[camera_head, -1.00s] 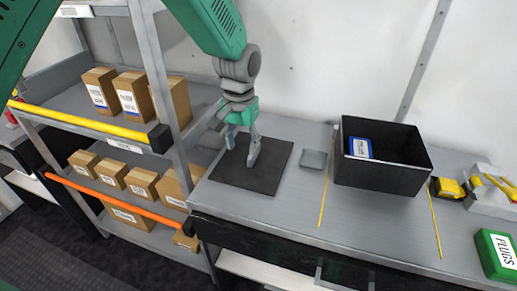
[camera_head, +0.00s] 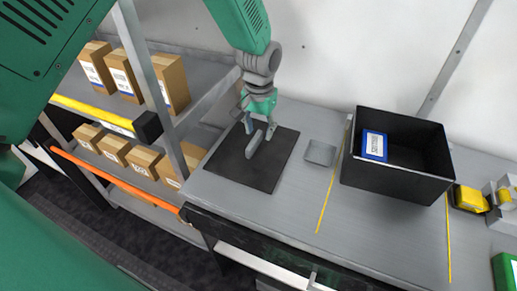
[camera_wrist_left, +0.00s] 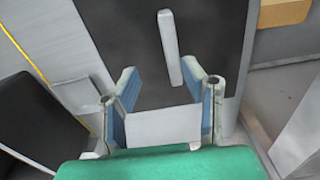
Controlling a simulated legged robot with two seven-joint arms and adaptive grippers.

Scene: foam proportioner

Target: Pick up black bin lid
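The black bin lid (camera_head: 231,163) is a flat dark square lying on the grey worktop, with a thin grey upright bar handle (camera_head: 254,144) at its middle. The wrist view shows the lid (camera_wrist_left: 215,45) and its handle (camera_wrist_left: 170,48) ahead of the fingers. My left gripper (camera_head: 260,127) is above the far part of the lid, just behind the handle in the head view. Its two blue-padded fingers (camera_wrist_left: 165,85) are apart with nothing between them, and the handle lies beyond the fingertips. My right gripper is not in view.
An open black bin (camera_head: 395,183) holding a blue-and-white label (camera_head: 374,145) stands right of the lid. A small grey tray (camera_head: 320,152) lies between them. A shelf with cardboard boxes (camera_head: 172,83) is at left. Yellow items (camera_head: 470,198) are at far right.

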